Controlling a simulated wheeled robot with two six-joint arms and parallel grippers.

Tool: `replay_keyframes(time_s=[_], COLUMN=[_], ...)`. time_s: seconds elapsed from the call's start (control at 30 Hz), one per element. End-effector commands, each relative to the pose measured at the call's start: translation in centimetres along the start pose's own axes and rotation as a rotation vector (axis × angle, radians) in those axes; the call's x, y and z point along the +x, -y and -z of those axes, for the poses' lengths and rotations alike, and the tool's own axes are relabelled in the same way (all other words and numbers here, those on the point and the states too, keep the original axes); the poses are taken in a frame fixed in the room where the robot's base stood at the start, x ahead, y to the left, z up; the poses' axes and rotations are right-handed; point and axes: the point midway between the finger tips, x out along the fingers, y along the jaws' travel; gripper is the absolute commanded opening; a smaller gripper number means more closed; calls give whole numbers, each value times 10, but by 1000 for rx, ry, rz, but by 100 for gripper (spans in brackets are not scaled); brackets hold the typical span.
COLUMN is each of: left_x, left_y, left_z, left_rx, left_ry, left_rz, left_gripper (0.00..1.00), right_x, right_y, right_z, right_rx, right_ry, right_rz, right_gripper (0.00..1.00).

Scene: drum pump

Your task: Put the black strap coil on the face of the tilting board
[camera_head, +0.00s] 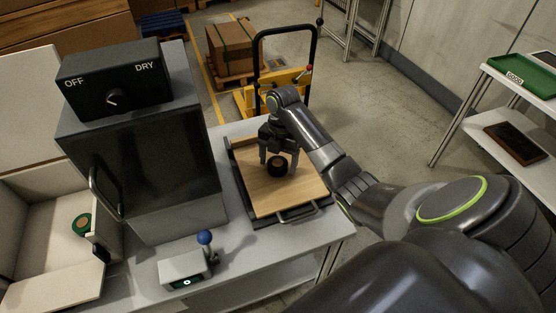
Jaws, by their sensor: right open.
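The black strap coil (277,166) is on the wooden face of the tilting board (285,193), in its upper middle part. The board lies in a dark frame with a metal handle at its front edge. My right gripper (278,165) is just above and around the coil, with its fingers pointing down on either side. Its fingers look apart. Whether they touch the coil is too small to tell. My left gripper is not in view.
A dark cabinet with an OFF/DRY dial box (115,80) stands left of the board. A small box with a blue-knobbed lever (204,238) sits at the table front. An open bin with a green roll (82,224) is at far left. A shelf with a green tray (522,75) is at right.

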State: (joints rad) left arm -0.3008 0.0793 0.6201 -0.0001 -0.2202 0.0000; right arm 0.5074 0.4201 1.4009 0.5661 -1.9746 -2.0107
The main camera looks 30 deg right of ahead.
Motion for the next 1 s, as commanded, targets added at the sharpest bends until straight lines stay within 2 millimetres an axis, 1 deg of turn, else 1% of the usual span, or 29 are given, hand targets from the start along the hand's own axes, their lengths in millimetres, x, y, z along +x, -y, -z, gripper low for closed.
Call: replay_keyframes(time_s=[0.17, 0.27, 0.3, 0.37, 0.8, 0.9, 1.0], left_x=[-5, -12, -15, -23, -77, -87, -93], left_y=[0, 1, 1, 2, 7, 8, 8], left_z=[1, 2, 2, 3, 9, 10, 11], left_rx=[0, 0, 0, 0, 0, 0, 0], left_ry=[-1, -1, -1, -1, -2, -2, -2], left_rz=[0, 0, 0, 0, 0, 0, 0], left_gripper=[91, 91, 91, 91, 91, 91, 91], right_x=[-13, -28, -35, -42, -103, -114, -121], right_y=[0, 0, 0, 0, 0, 0, 0], right_z=[0, 0, 0, 1, 1, 1, 1], right_rx=[0, 0, 0, 0, 0, 1, 1], right_ry=[1, 3, 3, 1, 0, 0, 0], right_rz=[-1, -2, -1, 0, -1, 0, 0], right_gripper=[75, 75, 75, 75, 75, 75, 75])
